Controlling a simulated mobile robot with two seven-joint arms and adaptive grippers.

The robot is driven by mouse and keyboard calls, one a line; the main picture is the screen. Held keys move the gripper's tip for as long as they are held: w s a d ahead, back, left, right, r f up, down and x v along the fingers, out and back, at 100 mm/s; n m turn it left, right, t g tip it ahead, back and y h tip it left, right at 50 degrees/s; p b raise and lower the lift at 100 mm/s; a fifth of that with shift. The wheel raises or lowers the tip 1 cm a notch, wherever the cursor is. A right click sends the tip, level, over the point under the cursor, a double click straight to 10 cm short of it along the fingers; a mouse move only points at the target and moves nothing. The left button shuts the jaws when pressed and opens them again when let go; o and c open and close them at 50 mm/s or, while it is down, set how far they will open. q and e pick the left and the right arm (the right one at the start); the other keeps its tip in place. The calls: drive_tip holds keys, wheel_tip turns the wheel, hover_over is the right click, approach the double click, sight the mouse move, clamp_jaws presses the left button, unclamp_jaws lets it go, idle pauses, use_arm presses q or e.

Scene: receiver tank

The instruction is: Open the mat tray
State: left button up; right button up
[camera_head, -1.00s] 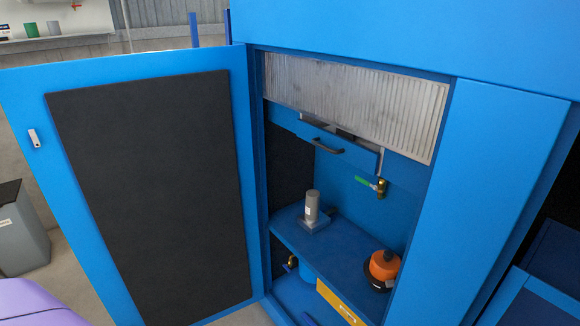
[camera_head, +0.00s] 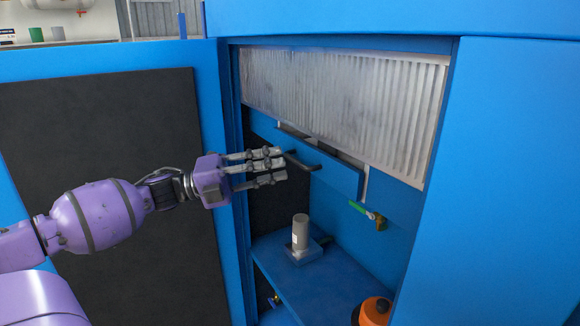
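The mat tray (camera_head: 335,176) is a blue drawer below the white pleated panel inside the blue cabinet. It has a black bar handle (camera_head: 303,162) on its front. A narrow gap shows above its front, so it seems to stand slightly out. My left gripper (camera_head: 285,166) comes in from the left with its fingers stretched out and apart. Its fingertips are at the left end of the handle in the picture; I cannot tell whether they touch it. Nothing shows between the fingers. My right gripper is not in view.
The cabinet's open door (camera_head: 120,240) with a black lining is behind my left arm. Below the tray are a green-handled brass valve (camera_head: 368,213), a grey cylinder (camera_head: 300,232) on a blue shelf (camera_head: 335,290), and an orange-topped object (camera_head: 375,310). The white pleated panel (camera_head: 340,100) is above.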

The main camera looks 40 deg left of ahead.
use_arm(q)
drive_tip(key=shift+x, duration=2.05)
drive_tip(key=shift+f, duration=0.1)
clamp_jaws()
